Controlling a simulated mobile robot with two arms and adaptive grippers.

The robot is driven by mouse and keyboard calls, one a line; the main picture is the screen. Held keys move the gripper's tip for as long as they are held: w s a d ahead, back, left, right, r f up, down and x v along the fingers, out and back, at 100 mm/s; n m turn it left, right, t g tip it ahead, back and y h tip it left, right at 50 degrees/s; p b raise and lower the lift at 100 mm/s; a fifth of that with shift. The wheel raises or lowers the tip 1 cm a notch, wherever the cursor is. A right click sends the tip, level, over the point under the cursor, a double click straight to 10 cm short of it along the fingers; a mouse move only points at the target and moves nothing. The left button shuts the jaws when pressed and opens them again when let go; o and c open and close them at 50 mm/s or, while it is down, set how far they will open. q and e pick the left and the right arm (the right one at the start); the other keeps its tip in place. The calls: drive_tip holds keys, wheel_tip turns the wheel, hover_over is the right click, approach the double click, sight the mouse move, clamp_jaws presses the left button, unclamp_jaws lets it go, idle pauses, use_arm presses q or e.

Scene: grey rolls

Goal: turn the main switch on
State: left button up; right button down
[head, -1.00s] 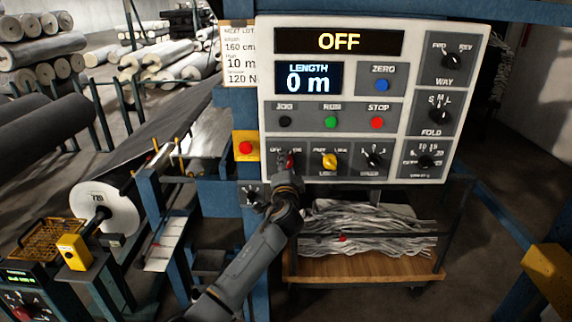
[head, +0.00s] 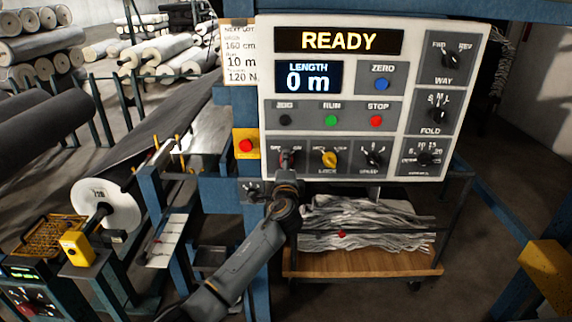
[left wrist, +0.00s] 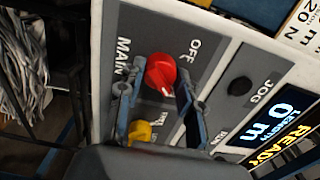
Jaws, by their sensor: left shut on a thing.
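The main switch is a red knob (head: 288,157) at the lower left of the white control panel (head: 396,96). It shows larger in the left wrist view (left wrist: 160,72), between the OFF and MAIN lettering. Its white mark faces the lower right there, away from OFF. My left gripper (head: 287,168) is at the knob from below, with a finger on either side of it, shut on it. In the left wrist view the fingers (left wrist: 161,100) flank the knob. The panel's top display (head: 339,40) reads READY, and the length display (head: 308,77) reads 0 m. My right gripper is not in view.
A yellow knob (head: 330,159) and a black speed knob (head: 374,158) sit right of the main switch. A red button on a yellow box (head: 245,146) is left of the panel. A cart (head: 365,262) with grey strips stands below.

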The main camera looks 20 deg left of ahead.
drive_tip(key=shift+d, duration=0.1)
use_arm(q)
drive_tip(key=o, duration=1.1)
drive_tip(key=shift+c, duration=0.2)
drive_tip(key=shift+o, duration=0.6)
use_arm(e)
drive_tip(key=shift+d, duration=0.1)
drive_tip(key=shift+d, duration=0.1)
use_arm(q)
drive_tip(key=v, duration=1.2)
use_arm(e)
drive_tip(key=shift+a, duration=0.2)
